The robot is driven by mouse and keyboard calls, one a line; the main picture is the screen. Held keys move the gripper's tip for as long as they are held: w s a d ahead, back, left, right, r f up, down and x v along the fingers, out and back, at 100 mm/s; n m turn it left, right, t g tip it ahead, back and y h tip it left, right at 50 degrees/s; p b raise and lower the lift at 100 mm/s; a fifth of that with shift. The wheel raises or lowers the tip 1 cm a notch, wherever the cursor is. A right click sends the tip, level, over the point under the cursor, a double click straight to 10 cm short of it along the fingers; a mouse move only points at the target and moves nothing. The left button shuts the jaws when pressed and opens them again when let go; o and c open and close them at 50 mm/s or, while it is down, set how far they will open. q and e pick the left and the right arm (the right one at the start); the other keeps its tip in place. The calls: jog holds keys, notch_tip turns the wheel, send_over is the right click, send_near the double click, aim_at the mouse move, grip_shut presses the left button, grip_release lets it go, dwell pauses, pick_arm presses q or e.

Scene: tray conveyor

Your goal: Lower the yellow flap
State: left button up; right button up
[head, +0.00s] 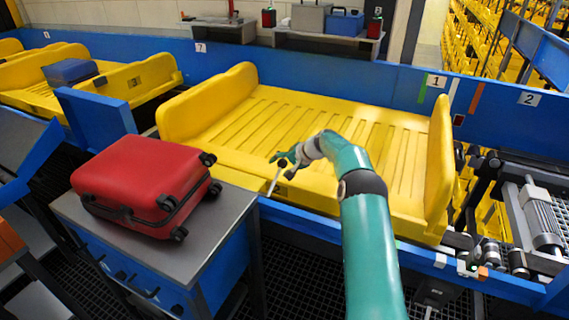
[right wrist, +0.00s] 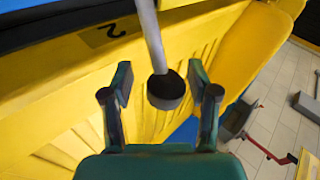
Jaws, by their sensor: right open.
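The yellow tray (head: 335,120) has raised ends and a slatted floor. Along its near side runs a yellow panel (head: 225,160), which I take to be the flap; its exact tilt is hard to tell. A pale lever (head: 272,184) with a black knob stands at this near side. My right gripper (head: 284,164) is at the top of the lever. In the right wrist view the gripper (right wrist: 160,95) is open, with the black knob (right wrist: 166,90) between its fingers, apparently touching neither. My left gripper is out of view.
A red suitcase (head: 145,183) lies on a grey-topped blue stand (head: 222,217) left of my right arm. A blue rail (head: 340,228) runs along the tray's near side. Another yellow tray (head: 140,82) with a blue case is at the far left. Rollers and a motor (head: 540,218) are at the right.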

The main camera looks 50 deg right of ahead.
jog(key=shift+s+r, duration=0.1)
jog(key=v, duration=1.1)
jog(key=shift+s+r, duration=0.2)
jog(key=shift+s, duration=0.05)
